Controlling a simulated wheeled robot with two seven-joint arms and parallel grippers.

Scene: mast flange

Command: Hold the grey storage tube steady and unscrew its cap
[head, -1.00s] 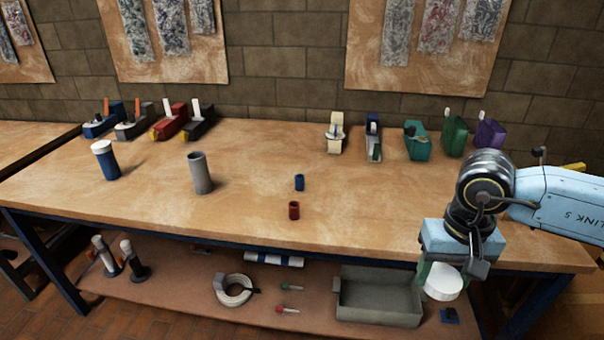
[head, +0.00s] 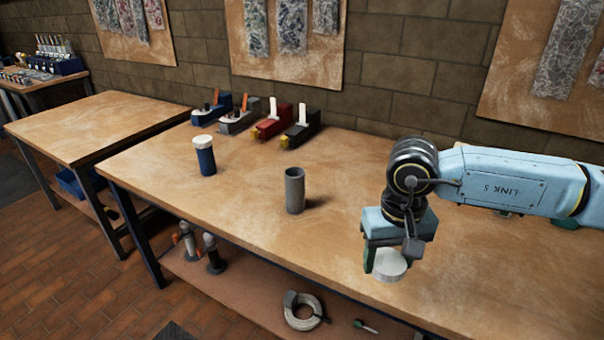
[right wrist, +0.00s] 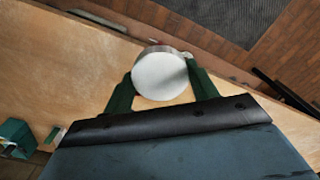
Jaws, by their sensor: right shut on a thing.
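The grey storage tube (head: 294,192) stands upright on the workbench, left of my right gripper in the head view. Its top is open and bare, with no cap on it. My right gripper (head: 385,262) is shut on a round white cap (head: 391,269), held near the bench's front edge, apart from the tube. In the right wrist view the cap (right wrist: 161,77) sits between the two green fingers (right wrist: 160,88). My left gripper is not in view.
A blue tube with a white cap (head: 204,155) stands left of the grey tube. Several hand planes (head: 270,122) line the back of the workbench (head: 240,210). A second table (head: 90,125) stands at the left. The bench around the grey tube is clear.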

